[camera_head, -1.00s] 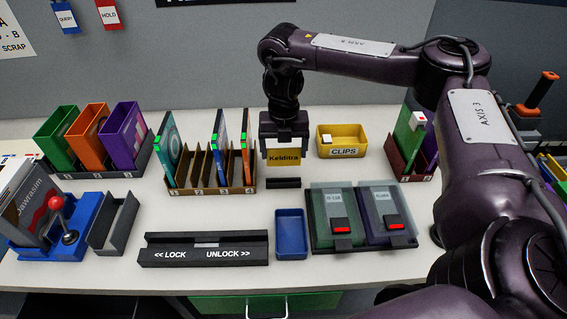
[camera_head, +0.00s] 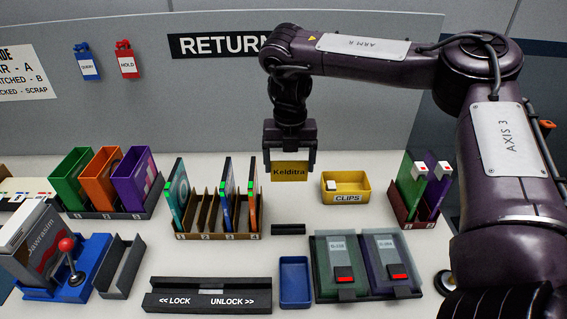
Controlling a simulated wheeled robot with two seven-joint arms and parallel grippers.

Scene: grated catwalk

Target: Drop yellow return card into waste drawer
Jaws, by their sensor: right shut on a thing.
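My right gripper (camera_head: 290,160) is shut on the yellow return card (camera_head: 290,171), which is marked "Kelditra". The card hangs upright below the jaws, apart from the table, and appears above a small black slotted holder (camera_head: 288,229). The gripper hides the card's upper part. The waste drawer does not show in the view now. My left gripper is not in view.
A yellow CLIPS tray (camera_head: 347,197) stands right of the holder. A four-slot rack (camera_head: 216,236) stands left. In front are a blue bin (camera_head: 295,300), two lidded boxes (camera_head: 345,290) and a black LOCK/UNLOCK bar (camera_head: 208,300). A joystick (camera_head: 70,262) stands at left.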

